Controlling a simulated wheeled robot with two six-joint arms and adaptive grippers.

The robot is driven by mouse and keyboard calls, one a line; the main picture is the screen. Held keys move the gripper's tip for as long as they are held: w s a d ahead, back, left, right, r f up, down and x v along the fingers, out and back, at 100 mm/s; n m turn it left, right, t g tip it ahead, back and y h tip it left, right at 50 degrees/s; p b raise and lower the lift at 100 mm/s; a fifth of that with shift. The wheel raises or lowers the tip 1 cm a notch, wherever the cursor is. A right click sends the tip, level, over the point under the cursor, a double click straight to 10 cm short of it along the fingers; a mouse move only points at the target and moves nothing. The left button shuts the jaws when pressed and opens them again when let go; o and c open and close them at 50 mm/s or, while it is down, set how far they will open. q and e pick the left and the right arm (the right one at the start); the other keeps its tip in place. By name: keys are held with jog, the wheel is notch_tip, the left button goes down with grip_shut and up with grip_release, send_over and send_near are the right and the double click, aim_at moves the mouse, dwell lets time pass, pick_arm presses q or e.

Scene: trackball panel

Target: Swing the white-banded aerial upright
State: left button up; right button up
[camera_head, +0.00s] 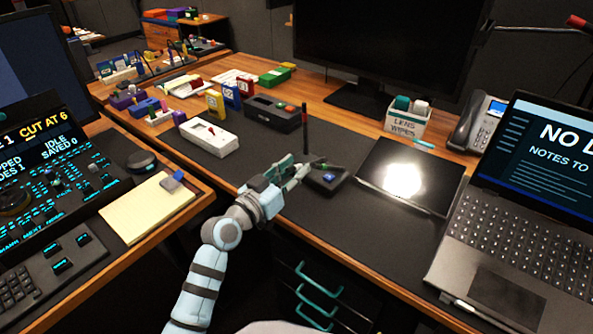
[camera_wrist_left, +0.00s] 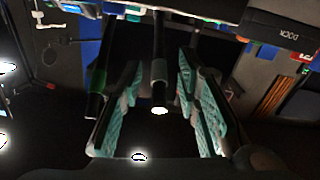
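A second dark rod with a green band (camera_wrist_left: 97,82) is beside the left finger. In the head view a black rod with a red band (camera_head: 304,116) stands upright behind the gripper. The white band is not distinguishable there. My right gripper is not in view.
A black box (camera_head: 272,114) and a white box (camera_head: 208,135) stand behind and left of the gripper. A glossy black panel (camera_head: 411,178) lies to the right, then a laptop (camera_head: 519,212). The mat in front of the panel (camera_head: 365,225) is clear.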

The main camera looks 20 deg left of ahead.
pick_arm(q)
jog(key=shift+w+d, duration=0.25)
jog(key=shift+w, duration=0.25)
grip_shut()
